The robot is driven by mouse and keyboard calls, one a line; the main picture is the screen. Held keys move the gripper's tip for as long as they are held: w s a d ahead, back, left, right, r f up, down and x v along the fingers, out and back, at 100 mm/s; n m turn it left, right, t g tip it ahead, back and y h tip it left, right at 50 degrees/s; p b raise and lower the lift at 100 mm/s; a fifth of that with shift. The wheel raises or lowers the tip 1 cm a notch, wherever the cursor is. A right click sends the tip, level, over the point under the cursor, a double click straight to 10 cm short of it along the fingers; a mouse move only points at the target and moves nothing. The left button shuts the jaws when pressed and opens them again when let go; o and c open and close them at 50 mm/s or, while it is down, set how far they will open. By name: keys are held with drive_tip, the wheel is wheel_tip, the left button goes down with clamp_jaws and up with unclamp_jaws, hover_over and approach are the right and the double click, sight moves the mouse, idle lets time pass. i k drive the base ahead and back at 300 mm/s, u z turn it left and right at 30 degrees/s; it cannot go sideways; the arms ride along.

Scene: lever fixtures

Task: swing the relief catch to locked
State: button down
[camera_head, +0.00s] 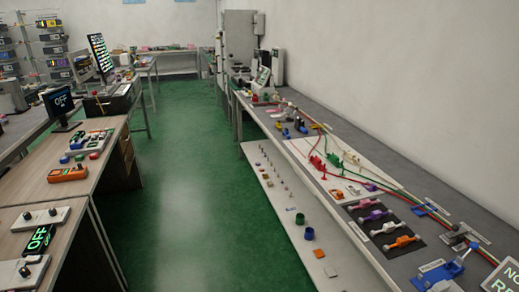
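No fixture can be read as the relief catch from here. Several lever fixtures sit along the long right bench (352,212). A blue lever fixture (450,270) on a light plate is nearest, at lower right, with a small label too small to read. A dark grey fixture (460,237) is just behind it, and another blue fixture (424,209) is further back. A dark panel (425,242) carries pink, purple, white and orange levers (402,242). My gripper is not in view.
A green floor aisle (190,190) runs clear between the benches. A low white shelf (290,200) under the right bench holds small parts. Red and green cables cross the right bench.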

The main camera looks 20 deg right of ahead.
sight(461, 238)
drive_tip(key=z, duration=1.85)
drive_tip(key=k, duration=0.5)
drive_tip(key=z, duration=0.3)
drive_tip(key=i, duration=0.5)
drive_tip(key=z, duration=0.05)
